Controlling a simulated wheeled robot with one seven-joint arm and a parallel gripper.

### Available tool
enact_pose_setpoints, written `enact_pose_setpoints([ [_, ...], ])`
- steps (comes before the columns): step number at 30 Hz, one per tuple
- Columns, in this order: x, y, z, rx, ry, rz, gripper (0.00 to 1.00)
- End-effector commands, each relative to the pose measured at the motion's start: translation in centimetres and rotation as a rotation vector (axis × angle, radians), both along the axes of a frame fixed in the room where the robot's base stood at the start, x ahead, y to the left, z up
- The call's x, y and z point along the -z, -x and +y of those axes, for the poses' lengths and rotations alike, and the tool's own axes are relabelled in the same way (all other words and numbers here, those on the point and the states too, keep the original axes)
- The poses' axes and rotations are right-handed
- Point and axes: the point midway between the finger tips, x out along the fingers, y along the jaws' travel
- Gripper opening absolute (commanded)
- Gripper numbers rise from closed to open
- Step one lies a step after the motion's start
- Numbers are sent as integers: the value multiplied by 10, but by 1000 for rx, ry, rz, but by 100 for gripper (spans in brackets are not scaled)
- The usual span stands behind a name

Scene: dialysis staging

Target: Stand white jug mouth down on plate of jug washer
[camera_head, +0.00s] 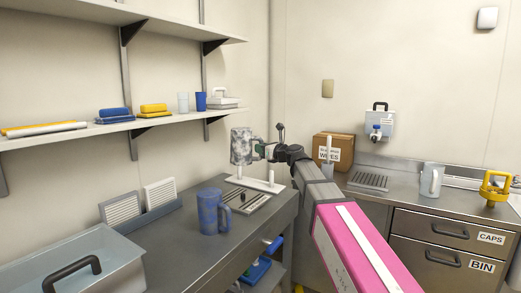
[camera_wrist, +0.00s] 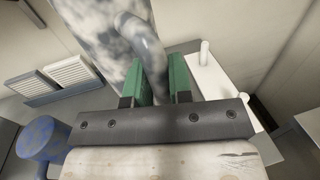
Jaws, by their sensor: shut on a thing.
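The white jug (camera_head: 241,146), mottled with grey, is held in the air over the left counter. My gripper (camera_head: 262,149) is shut on its handle from the right. In the wrist view the green fingers (camera_wrist: 161,80) sit on either side of the curved handle, and the jug body (camera_wrist: 100,30) is beyond them. The jug looks roughly upright in line, but I cannot tell which end is the mouth. A white plate with upright posts (camera_head: 262,184), seemingly the jug washer, is just below; it also shows in the wrist view (camera_wrist: 216,85). One post stands close under the jug.
A blue mottled jug (camera_head: 210,213) stands on the left counter in front, beside a slotted grille (camera_head: 247,202). A lidded tub (camera_head: 85,265) is at the near left. On the right counter are a cardboard box (camera_head: 333,146), a plain pale jug (camera_head: 432,178) and a yellow object (camera_head: 495,187).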

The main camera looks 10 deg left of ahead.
Motion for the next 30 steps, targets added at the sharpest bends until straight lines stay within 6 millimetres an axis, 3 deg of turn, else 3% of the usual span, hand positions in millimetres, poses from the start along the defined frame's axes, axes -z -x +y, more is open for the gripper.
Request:
enact_pose_setpoints([
  [11,6,0,-1,1,-3,-1,0],
  [30,60,0,-1,1,-3,-1,0],
])
